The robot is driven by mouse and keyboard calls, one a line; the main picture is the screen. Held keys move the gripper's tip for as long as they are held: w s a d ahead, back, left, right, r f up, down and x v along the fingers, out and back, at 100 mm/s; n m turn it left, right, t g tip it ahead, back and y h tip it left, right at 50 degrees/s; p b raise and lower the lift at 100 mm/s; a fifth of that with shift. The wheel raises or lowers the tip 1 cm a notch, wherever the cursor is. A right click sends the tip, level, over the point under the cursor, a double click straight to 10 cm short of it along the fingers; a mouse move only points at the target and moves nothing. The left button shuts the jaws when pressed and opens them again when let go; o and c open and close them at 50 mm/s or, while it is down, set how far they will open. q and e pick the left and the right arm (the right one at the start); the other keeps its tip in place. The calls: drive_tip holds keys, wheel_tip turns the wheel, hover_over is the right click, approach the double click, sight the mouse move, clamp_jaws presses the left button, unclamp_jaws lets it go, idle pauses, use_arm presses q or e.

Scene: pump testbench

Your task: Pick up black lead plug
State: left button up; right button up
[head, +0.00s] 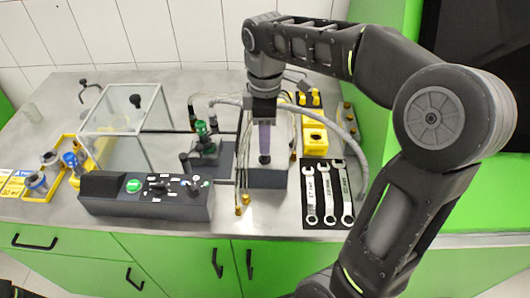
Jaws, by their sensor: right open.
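My right gripper (264,112) points down over the back middle of the bench, above a dark block (268,178). A purple-grey upright piece with a dark lower end (264,140) shows directly below the gripper; I cannot tell whether they touch. The gripper is open, though its fingers are small and hard to make out. I cannot single out the black lead plug; thin leads hang on both sides of the gripper, and its arm hides part of that area. My left gripper is not in view.
A control box (146,197) stands at the front left, with a clear box (124,125) behind it. A green-topped device (202,140) stands left of the gripper. Yellow holders (314,139) and several wrenches (328,193) lie to the right. A grey hose (335,128) arches beside them.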

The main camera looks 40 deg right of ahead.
drive_tip(key=shift+f+p, duration=0.75)
drive_tip(key=shift+f, duration=1.85)
drive_tip(key=shift+c, duration=0.2)
clamp_jaws()
